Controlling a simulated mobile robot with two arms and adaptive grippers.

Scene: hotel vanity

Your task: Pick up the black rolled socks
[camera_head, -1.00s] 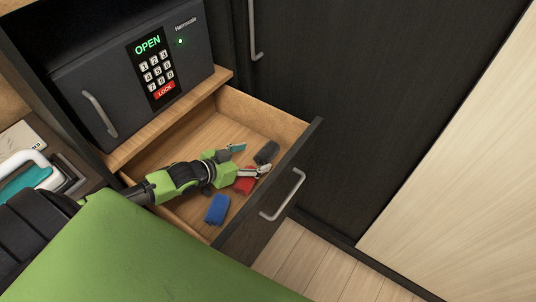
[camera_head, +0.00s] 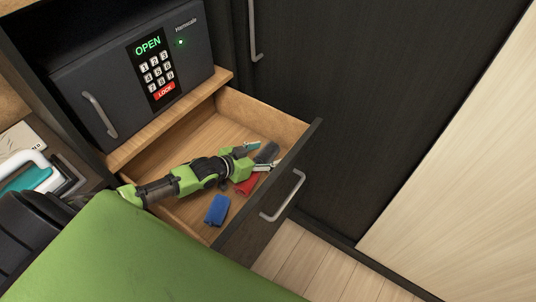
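My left gripper (camera_head: 260,156) reaches into the drawer from the left. Its two fingers are spread, with the socks at the fingertips and partly between them. I cannot tell whether the fingers touch the socks. My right gripper is not in view.
Red socks (camera_head: 247,186) lie partly under my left gripper, and a blue roll (camera_head: 216,210) lies nearer. The drawer front (camera_head: 268,190) with its metal handle bounds the right side. A safe (camera_head: 140,75) reading OPEN stands above. The drawer's back part is clear.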

